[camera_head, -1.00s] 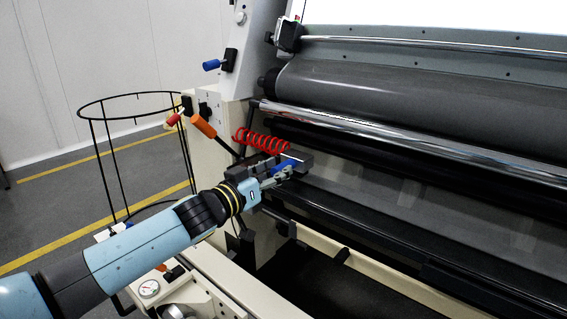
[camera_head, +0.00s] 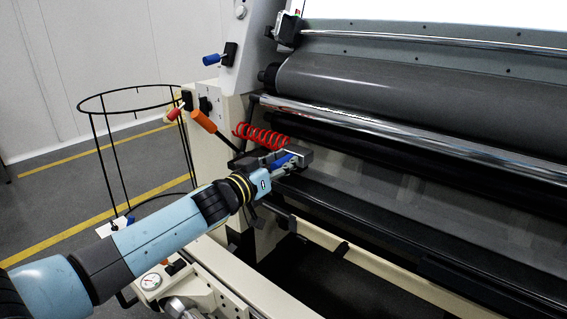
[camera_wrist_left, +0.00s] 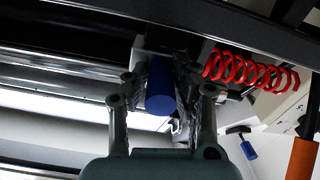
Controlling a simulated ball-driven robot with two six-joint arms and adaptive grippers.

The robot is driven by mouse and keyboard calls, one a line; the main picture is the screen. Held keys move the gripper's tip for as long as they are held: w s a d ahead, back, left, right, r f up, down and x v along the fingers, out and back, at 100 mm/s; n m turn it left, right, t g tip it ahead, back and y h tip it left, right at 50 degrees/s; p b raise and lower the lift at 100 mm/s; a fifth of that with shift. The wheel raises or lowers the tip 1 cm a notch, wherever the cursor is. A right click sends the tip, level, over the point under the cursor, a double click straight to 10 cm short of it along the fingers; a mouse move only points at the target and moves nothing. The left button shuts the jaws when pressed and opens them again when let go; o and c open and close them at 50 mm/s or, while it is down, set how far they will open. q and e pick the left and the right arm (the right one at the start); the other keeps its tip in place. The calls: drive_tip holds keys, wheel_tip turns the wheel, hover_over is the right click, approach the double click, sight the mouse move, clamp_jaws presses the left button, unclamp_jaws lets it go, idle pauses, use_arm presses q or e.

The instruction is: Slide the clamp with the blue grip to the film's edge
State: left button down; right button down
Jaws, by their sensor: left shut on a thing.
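The clamp (camera_head: 303,155) is a dark block at the left end of the black rail, below the red coil. Its blue grip (camera_head: 281,160) points toward my arm. My left gripper (camera_head: 284,167) is shut on the blue grip. In the left wrist view the blue grip (camera_wrist_left: 161,88) stands between my two fingers, with the pale and dark clamp body behind it. The film (camera_head: 430,205) appears as a translucent grey sheet to the right of the clamp. Its exact left edge is hard to make out. My right gripper is not in view.
A red coiled hose (camera_head: 262,137) hangs just above the clamp. An orange handle (camera_head: 203,121) and a blue-knobbed lever (camera_head: 211,60) stick out at the left. A black wire hoop stand (camera_head: 98,150) stands on the floor. Chrome and grey rollers (camera_head: 400,90) lie above.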

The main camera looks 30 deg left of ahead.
use_arm(q)
drive_tip(key=shift+a, duration=0.1)
drive_tip(key=a, duration=0.9)
drive_tip(key=shift+w+a, duration=0.4)
drive_tip(key=c, duration=1.4)
unclamp_jaws()
drive_tip(key=shift+s+f, duration=0.1)
